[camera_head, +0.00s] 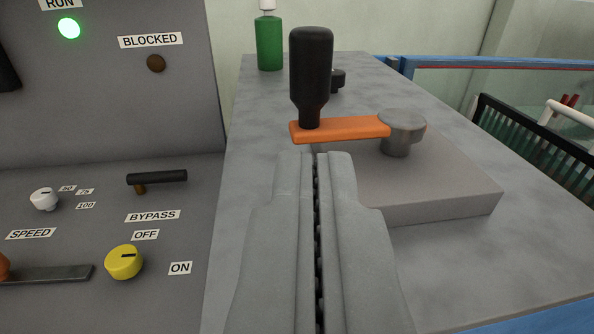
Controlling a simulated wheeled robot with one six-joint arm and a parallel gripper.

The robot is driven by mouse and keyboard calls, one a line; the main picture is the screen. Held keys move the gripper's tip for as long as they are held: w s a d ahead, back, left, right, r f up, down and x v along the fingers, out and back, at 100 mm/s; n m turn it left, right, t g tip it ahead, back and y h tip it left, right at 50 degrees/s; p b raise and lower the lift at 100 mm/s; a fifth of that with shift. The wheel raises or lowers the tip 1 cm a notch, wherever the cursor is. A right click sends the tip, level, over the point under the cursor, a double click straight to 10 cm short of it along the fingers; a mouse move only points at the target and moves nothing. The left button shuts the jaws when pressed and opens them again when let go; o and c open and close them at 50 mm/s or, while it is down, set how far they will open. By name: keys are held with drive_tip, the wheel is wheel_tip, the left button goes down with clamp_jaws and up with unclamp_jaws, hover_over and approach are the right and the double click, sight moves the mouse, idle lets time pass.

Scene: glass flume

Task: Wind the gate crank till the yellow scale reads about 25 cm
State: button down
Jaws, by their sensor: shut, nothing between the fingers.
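The gate crank has an orange arm (345,130) that runs from a grey round hub (401,132) on the right to an upright black handle (311,75) on the left. The crank sits on a grey block (440,185) on the worktop. My gripper (315,155) is shut and empty. In the picture its fingertips are just below the left end of the orange arm, under the black handle; I cannot tell whether they touch it. The yellow scale is not in view.
A grey control panel (120,220) stands on the left, with a lit green RUN lamp (69,28), a yellow knob (124,262) and a black BYPASS lever (157,178). A green bottle (269,42) stands at the back. A blue-framed glass channel (500,66) lies at right.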

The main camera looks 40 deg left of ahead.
sight(311, 73)
drive_tip(key=x, duration=1.1)
